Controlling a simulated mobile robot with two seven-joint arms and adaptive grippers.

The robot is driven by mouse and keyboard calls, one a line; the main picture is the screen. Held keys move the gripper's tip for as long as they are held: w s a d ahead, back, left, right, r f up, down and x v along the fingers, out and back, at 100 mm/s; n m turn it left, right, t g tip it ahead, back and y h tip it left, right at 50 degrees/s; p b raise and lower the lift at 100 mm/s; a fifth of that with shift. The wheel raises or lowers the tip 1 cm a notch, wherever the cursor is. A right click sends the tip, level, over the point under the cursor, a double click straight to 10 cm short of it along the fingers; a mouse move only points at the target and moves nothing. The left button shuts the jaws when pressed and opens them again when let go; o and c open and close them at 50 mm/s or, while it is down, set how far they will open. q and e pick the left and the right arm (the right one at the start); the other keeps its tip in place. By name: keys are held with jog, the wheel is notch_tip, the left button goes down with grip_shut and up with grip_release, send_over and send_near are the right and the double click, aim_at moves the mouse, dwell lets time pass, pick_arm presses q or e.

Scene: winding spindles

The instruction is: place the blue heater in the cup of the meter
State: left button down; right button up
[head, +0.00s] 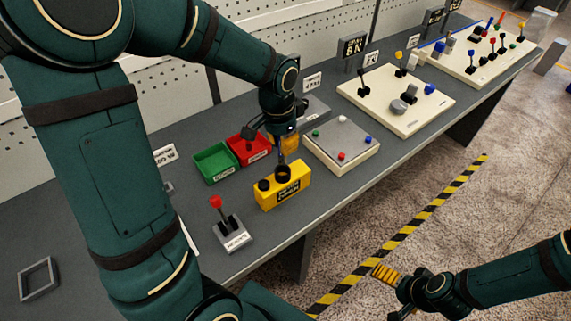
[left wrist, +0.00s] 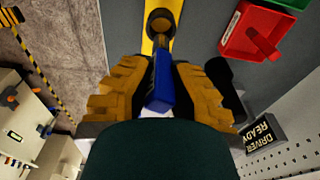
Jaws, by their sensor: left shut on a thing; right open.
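The yellow meter (head: 293,193) stands on the bench, with its dark round cup (head: 283,173) on top. My left gripper (head: 284,146) is above the meter, pointing down. In the left wrist view, its orange fingers are shut on the blue heater (left wrist: 162,82), which points toward the cup (left wrist: 160,19) on the yellow meter (left wrist: 147,43). The heater's far end looks close to the cup; I cannot tell whether it touches or enters it. The heater is mostly hidden in the head view. My right gripper (head: 387,275) is open and empty over the floor, away from the bench.
A green bin (head: 215,163) and a red bin (head: 240,158) stand behind the meter to the left. A red-knobbed lever box (head: 232,235) stands in front left. A pale box with coloured knobs (head: 341,139) is to the right. A square frame (head: 38,280) lies at far left.

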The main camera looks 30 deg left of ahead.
aim_at(283, 159)
pick_arm(q)
jog(key=shift+f+b, duration=0.4)
jog(key=shift+f, duration=2.6)
jog(key=shift+f, duration=0.15)
jog(key=c, duration=1.1)
grip_release()
